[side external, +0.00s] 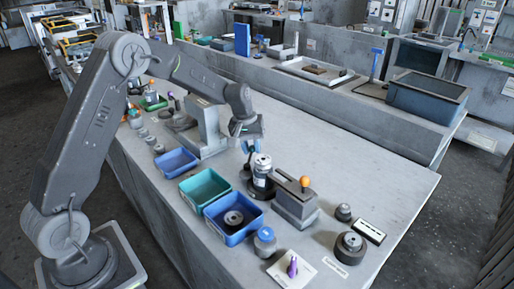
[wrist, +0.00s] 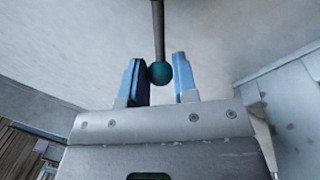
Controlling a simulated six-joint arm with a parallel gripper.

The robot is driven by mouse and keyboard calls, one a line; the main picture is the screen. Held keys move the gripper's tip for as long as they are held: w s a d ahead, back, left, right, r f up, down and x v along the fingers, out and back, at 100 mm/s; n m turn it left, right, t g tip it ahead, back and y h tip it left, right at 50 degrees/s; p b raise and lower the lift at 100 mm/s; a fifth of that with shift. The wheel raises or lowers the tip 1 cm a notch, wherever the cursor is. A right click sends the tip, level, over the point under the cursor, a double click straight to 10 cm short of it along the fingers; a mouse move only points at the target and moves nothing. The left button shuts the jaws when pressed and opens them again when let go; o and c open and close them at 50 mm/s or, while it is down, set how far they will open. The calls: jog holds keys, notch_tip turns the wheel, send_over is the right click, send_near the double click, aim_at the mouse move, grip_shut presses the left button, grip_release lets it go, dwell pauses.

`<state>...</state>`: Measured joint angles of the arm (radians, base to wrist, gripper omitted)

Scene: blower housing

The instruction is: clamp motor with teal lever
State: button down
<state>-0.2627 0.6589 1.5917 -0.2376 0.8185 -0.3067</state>
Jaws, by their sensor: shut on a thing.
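The teal lever shows in the wrist view as a round teal knob (wrist: 160,74) on a thin grey rod. My gripper (wrist: 160,76) has its blue fingers on either side of the knob and is shut on it. In the side view my gripper (side external: 249,147) is just behind and above the motor (side external: 262,168), which hides the lever there. The motor is a silver and white cylinder standing upright in a dark round base (side external: 253,188). I cannot tell how the lever's clamp sits against the motor.
A grey block with an orange-knobbed lever (side external: 304,182) stands right of the motor. Blue (side external: 177,161) and teal (side external: 204,187) bins, and a blue bin (side external: 233,216) holding a dark part, are at left and front. The bench top (side external: 350,160) behind right is clear.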

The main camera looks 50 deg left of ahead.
jog(key=s+a+n, duration=0.1)
jog(key=n, duration=0.1)
jog(key=shift+s+a+n, duration=0.1)
jog(key=shift+a+n, duration=0.05)
jog(key=shift+n, duration=0.25)
jog(key=n, duration=0.1)
jog(key=s+n, duration=0.1)
jog(key=shift+s+a+n+t+y, duration=0.15)
jog(key=shift+a+n+t+y, duration=0.15)
jog(key=shift+a+n+y, duration=0.1)
jog(key=shift+s+a+n+y, duration=0.2)
jog(key=shift+s+n, duration=0.45)
jog(key=shift+n, duration=0.45)
jog(key=shift+s+a+n+y, duration=0.1)
jog(key=shift+s+n+y, duration=0.1)
jog(key=shift+s+n, duration=0.65)
jog(key=shift+w+n, duration=0.2)
jog(key=shift+n, duration=0.05)
jog(key=c, duration=0.9)
grip_release()
notch_tip(320, 180, up, 14)
jog(key=s, duration=0.2)
jog(key=shift+s+f, duration=0.2)
jog(key=shift+s, duration=0.15)
